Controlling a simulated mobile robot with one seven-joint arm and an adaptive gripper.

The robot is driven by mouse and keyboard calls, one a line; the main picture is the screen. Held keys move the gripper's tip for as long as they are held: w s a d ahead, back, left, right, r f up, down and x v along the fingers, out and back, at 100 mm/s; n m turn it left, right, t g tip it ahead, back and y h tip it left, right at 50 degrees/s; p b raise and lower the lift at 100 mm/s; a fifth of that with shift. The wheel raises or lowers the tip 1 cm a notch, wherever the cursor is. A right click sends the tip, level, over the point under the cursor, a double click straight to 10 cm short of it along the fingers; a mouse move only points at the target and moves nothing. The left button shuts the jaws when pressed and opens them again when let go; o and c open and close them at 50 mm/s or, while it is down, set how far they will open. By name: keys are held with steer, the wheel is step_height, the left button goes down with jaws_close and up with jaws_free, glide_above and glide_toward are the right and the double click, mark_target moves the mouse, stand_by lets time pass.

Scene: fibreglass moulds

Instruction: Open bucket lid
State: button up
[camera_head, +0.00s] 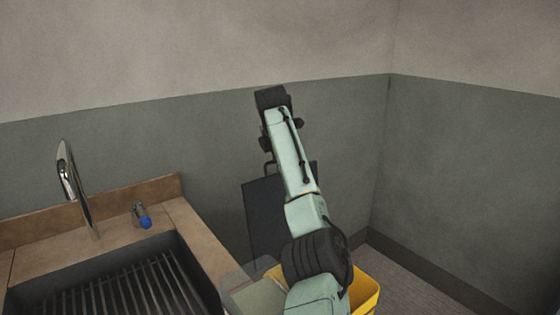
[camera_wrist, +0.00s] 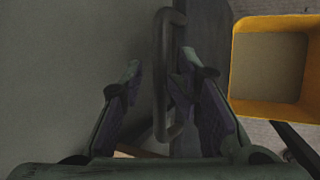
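The bucket's dark lid (camera_head: 262,215) stands upright by the grey wall, with a small loop handle (camera_head: 268,166) at its top edge. In the wrist view the dark handle (camera_wrist: 161,85) lies between the fingers of my gripper (camera_wrist: 162,66). The fingers are spread, with a clear gap on the left side; the right finger is close to the handle, and contact cannot be told. The yellow bucket (camera_head: 367,292) is partly hidden by my arm in the head view. In the wrist view the bucket (camera_wrist: 238,85) is uncovered, its pale inside showing.
A brown counter (camera_head: 195,232) with a dark ribbed sink (camera_head: 120,290), a chrome tap (camera_head: 67,170) and a small blue-tipped fitting (camera_head: 144,219) is at left. A translucent container (camera_head: 255,297) is beside the bucket. Walls meet behind; bare floor (camera_head: 400,275) is at right.

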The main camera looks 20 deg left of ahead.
steer(key=v, duration=1.2)
steer(key=shift+f, duration=0.1)
